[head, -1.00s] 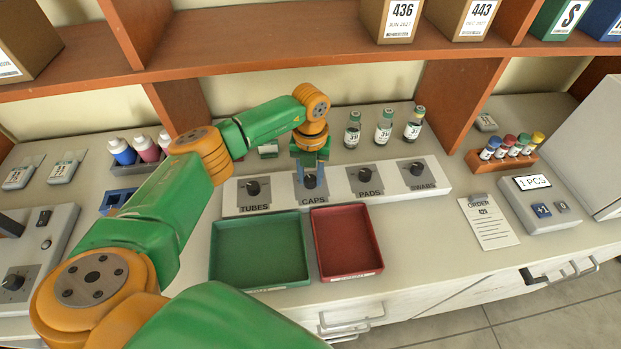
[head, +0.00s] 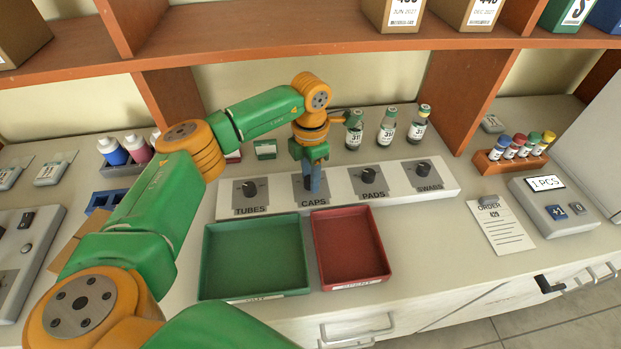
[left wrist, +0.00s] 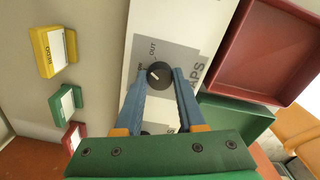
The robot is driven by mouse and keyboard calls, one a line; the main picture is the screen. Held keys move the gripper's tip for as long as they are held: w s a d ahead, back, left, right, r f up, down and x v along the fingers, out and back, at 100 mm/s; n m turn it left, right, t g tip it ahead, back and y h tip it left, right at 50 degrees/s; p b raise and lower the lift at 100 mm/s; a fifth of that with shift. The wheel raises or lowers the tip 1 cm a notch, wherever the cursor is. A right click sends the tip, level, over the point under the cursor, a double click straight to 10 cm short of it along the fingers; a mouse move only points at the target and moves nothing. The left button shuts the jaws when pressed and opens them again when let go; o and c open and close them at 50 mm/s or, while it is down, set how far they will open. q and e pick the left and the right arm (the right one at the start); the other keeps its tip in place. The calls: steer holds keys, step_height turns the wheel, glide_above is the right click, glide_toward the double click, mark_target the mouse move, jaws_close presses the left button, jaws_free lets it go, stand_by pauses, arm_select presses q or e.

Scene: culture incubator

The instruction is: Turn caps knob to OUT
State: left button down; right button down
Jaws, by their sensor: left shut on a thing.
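The caps knob (left wrist: 159,74) is a round black knob with a white pointer mark on a grey plate (left wrist: 185,52). In the left wrist view the word OUT stands just above it, and the mark points left, not straight at the word. My left gripper (left wrist: 160,80) has its blue fingers on both sides of the knob and is shut on it. In the head view my left gripper (head: 314,184) comes down from above over the CAPS plate and hides the knob. My right gripper is not in view.
The tubes knob (head: 250,188), pads knob (head: 368,175) and swabs knob (head: 423,168) share the white panel (head: 455,188). A green tray (head: 303,257) and a red tray (head: 383,254) lie in front. Several vials (head: 386,130) stand behind, near my arm.

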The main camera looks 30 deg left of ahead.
arm_select(q)
steer(key=m+b, duration=0.1)
steer(key=m, duration=0.4)
steer(key=shift+w+r, duration=0.1)
stand_by(0.5)
steer(key=c, duration=0.5)
jaws_free()
step_height(320, 180, up, 6)
steer(key=shift+r+b, duration=0.15)
steer(key=shift+b, duration=0.65)
steer(key=shift+r, duration=0.4)
